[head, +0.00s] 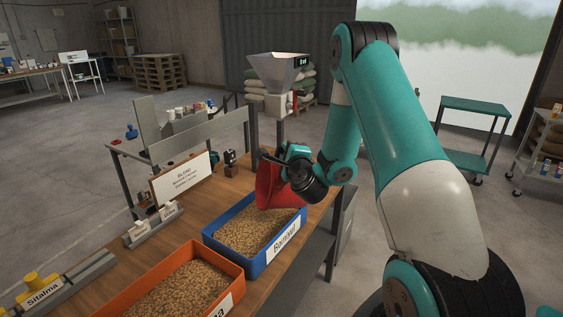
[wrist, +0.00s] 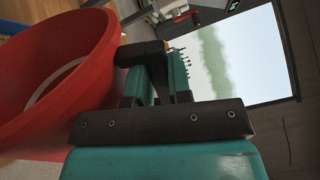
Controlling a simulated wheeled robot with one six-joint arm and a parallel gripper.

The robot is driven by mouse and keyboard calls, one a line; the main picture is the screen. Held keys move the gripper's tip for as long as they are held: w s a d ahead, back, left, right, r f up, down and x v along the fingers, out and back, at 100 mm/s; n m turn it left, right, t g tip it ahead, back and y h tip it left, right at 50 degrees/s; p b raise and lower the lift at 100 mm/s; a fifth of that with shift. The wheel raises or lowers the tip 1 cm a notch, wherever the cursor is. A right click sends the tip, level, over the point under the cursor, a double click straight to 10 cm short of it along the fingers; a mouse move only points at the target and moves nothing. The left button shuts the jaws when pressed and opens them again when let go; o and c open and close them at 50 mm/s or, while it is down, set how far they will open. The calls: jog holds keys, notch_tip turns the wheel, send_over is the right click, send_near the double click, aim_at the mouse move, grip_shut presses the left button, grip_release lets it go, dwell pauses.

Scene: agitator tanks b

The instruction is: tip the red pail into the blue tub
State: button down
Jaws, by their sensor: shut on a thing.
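The red pail (head: 267,186) is held tilted over the blue tub (head: 262,258), its mouth angled down toward the tub. The blue tub stands on the wooden bench and is filled with tan grain; a white label is on its front wall. My gripper (head: 283,160) is shut on the pail at its upper side. In the wrist view the pail (wrist: 50,75) fills the left side, lying tipped, with its inside partly visible. The gripper (wrist: 155,60) is against the pail's rim there. I cannot tell whether anything is left in the pail or flowing out.
An orange tub (head: 225,303) of grain stands in front of the blue tub. A sign (head: 182,178) and small label blocks stand along the bench's left edge. A grey hopper (head: 277,70) rises behind. A teal cart (head: 472,125) stands on the open floor at right.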

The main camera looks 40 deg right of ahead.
jog(key=shift+s+d+r+m+b, duration=0.15)
jog(key=shift+s+d+m+b, duration=0.2)
jog(key=shift+d+m+b, duration=0.3)
jog(key=shift+s+d+r+m+b, duration=0.1)
jog(key=shift+s+d+m+b, duration=0.3)
jog(key=shift+d, duration=0.35)
jog(key=d+m+b, duration=0.1)
jog(key=s+d+f+m+b, duration=0.1)
jog(key=shift+d+f+m+b, duration=0.1)
jog(key=shift+d+m+b, duration=0.2)
jog(key=shift+d+m, duration=0.1)
jog(key=s+d+f+m+b, duration=0.1)
jog(key=d+f+m+b, duration=0.2)
jog(key=f+m+b, duration=0.5)
jog(key=shift+s+f+m+b, duration=0.3)
jog(key=shift+f+m, duration=0.85)
jog(key=shift+f, duration=0.35)
jog(key=shift+d, duration=0.15)
